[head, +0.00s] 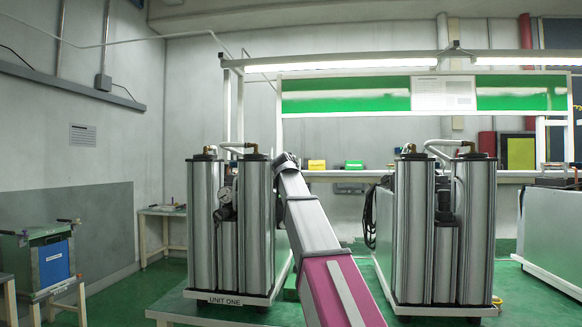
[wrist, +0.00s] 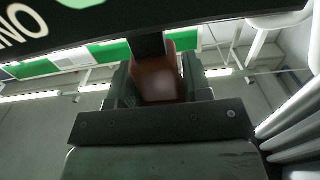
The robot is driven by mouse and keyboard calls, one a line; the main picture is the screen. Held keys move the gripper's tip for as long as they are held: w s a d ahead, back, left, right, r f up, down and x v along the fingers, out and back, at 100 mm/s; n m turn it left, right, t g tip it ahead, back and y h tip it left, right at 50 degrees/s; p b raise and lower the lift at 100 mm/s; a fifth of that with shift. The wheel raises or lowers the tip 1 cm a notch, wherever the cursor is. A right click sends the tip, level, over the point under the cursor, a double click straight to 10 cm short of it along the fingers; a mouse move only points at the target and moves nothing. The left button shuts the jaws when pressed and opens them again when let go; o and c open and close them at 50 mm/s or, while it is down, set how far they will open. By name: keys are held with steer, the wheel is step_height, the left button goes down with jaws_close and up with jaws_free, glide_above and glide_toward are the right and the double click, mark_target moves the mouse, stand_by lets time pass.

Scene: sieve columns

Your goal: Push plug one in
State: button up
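In the wrist view my gripper (wrist: 156,72) has one dark finger on each side of a reddish-brown block (wrist: 157,82), with no clear gap at either side. The block seems to be the plug, but no number on it shows. A short dark stem runs from the block towards a black panel (wrist: 100,20) with white letters and a green mark. Whether the stem enters the panel is not clear. In the head view my arm reaches to the right side of the silver columns marked UNIT ONE (head: 230,225); gripper and plug are hidden there.
A second set of silver columns (head: 440,240) stands to the right of my arm. A blue-fronted box (head: 50,262) stands at far left, and a small table (head: 160,212) is by the wall. Green floor shows between the stands.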

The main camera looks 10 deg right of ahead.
steer(key=shift+f, duration=1.8)
steer(key=shift+s, duration=0.1)
steer(key=o, duration=1.1)
steer(key=shift+f, duration=0.1)
steer(key=v, duration=1)
steer(key=shift+s+a, duration=0.15)
steer(key=shift+s, duration=0.2)
